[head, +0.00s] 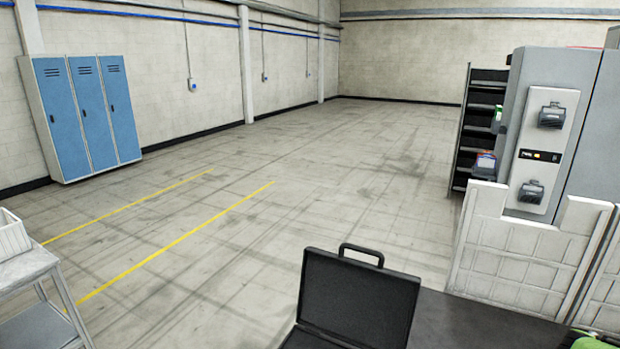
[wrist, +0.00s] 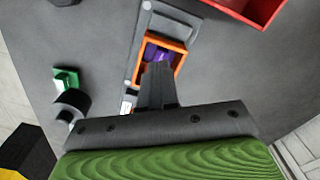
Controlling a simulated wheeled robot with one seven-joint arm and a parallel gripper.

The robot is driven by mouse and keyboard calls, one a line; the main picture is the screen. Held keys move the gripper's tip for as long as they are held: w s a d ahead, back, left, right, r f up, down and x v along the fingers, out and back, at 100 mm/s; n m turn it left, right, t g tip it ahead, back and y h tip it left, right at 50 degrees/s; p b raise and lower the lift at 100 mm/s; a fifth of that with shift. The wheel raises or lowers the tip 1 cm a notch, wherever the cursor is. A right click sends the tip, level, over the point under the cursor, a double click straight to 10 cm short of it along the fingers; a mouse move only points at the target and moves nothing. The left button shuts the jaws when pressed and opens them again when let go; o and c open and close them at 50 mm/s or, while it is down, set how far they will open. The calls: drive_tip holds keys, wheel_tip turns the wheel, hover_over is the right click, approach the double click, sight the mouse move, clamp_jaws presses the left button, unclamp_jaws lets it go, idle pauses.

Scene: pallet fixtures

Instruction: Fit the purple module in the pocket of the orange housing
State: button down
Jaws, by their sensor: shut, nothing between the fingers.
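In the wrist view, the orange housing (wrist: 178,70) lies on a grey fixture strip at the upper middle. The purple module (wrist: 153,50) shows inside the orange rim. My gripper (wrist: 157,68) is shut, with its fingertips over the near part of the housing and nothing held between them. The fingers hide part of the module and the housing's near side, so I cannot tell whether the module sits fully down or whether the fingertips touch it. The head view shows neither the housing, the module nor the gripper fingers.
In the wrist view, a red bin (wrist: 226,7) is at the upper right, and a green part (wrist: 66,78) and a black cylinder (wrist: 72,102) lie left. Grey surface is bare between.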

drive_tip(key=shift+r+p, duration=1.45)
drive_tip(key=shift+r, duration=1.35)
